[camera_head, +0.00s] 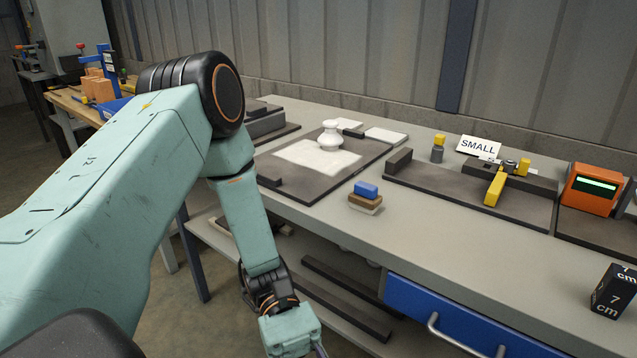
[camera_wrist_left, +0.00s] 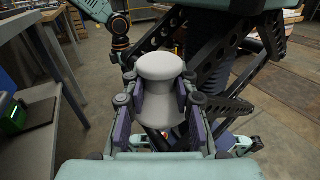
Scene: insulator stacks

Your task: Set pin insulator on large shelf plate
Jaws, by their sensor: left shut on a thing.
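In the left wrist view my left gripper (camera_wrist_left: 160,104) is shut on a pale grey-white insulator (camera_wrist_left: 160,66), with a purple-grey finger pad on each side of it. Its rounded cap faces the camera, and its lower end is partly hidden by the gripper. In the head view my left arm reaches down in front of the bench, and its wrist is at the bottom edge. The fingers and held insulator are cut off there. I cannot identify a large shelf plate. My right gripper is not shown.
The grey bench (camera_head: 330,222) has a lower shelf with dark bars (camera_head: 345,297) and a blue drawer (camera_head: 455,318). A "SMALL" sign (camera_head: 479,147), a yellow-jawed fixture (camera_head: 495,188), an orange display box (camera_head: 592,190) and a blue-topped block stack (camera_head: 366,195) stand on top.

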